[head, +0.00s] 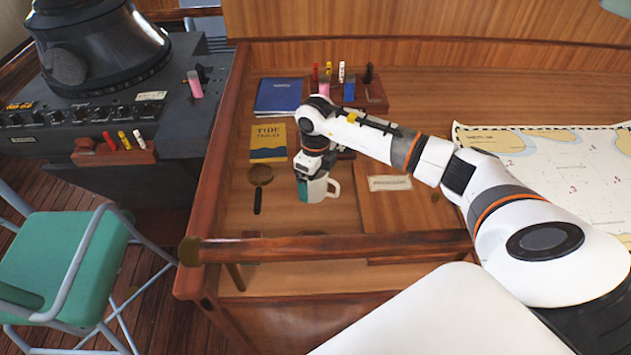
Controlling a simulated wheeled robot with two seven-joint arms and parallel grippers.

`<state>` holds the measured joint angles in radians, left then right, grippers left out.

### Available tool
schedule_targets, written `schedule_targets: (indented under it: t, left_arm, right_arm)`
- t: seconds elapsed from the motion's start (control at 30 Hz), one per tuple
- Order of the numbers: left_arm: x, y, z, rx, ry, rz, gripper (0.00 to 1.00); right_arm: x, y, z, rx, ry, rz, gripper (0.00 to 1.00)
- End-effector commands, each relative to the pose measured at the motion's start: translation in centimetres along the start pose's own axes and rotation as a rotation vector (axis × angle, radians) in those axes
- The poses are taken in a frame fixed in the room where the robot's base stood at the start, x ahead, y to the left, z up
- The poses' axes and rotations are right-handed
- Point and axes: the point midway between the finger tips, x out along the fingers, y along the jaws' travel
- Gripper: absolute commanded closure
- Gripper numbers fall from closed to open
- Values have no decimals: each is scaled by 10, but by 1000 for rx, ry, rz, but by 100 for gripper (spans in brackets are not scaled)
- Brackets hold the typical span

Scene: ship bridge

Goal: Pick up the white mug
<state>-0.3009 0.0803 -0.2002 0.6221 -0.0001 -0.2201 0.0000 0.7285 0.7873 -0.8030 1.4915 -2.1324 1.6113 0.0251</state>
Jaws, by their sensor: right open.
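The white mug (317,190) stands upright on the wooden chart table, left of the middle of the head view. Its handle points right, and its left side shows teal. My right arm reaches in from the right, and my right gripper (308,172) points down at the mug from above. The gripper is open, with its fingers at the mug's rim and hiding part of it. I cannot tell whether the fingers touch the mug. My left gripper is not in view.
A magnifying glass (259,176) lies left of the mug, with a yellow tide book (268,142) and a blue book (278,96) behind. A wooden box lid (395,215) is to the right. A wooden rail (330,247) runs along the front. A chart (545,160) covers the right.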

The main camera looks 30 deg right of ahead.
Motion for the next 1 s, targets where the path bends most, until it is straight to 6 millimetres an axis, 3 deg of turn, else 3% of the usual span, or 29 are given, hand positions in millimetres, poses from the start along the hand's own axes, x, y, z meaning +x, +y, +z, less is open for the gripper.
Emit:
schedule_targets:
  t: [0.03, 0.37, 0.67, 1.0]
  left_arm:
    - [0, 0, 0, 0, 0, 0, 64]
    - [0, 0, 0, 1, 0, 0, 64]
    - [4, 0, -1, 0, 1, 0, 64]
    - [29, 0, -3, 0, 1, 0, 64]
  right_arm:
    - [0, 0, 0, 0, 0, 0, 10]
    - [-1, 0, 0, 1, 2, 0, 62]
    - [-7, 0, -1, 1, 5, 0, 62]
    - [-70, 1, -1, 0, 7, 3, 62]
